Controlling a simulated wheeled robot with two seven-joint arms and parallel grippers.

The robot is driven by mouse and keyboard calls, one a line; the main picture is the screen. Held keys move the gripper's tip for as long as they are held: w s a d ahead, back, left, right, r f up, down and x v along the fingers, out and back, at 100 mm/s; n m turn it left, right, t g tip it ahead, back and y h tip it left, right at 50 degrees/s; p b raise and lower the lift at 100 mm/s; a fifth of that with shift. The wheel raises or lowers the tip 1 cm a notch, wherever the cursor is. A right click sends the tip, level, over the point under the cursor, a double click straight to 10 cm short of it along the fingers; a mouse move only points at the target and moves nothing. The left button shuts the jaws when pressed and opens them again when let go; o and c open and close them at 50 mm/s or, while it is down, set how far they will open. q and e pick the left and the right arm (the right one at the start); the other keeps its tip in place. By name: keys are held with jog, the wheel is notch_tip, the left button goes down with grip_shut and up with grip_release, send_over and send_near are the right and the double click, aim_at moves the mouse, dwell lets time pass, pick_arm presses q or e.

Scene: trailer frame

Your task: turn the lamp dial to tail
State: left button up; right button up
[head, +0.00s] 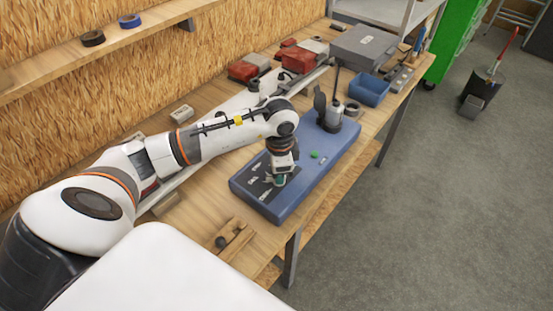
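A blue box (313,175) lies on the wooden workbench, with a black label panel (262,197) at its near left end. White lettering shows on the panel, too small to read. My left gripper (279,180) points down over this panel, where the lamp dial seems to be. The gripper and wrist hide most of the dial, so its setting cannot be read. A bit of teal shows at the fingertips. I cannot tell whether the fingers touch or grip the dial. My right gripper is not in view.
A green button (315,154) and an upright dark fitting (328,112) are on the box. A blue bin (369,89) and grey case (370,47) stand beyond. A wooden piece with a dark knob (232,238) lies nearer. The floor on the right is mostly clear.

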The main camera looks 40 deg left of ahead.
pick_arm(q)
jog(key=o, duration=0.4)
jog(key=shift+r+p, duration=2.45)
jog(key=shift+r, duration=0.6)
jog(key=shift+f, duration=0.1)
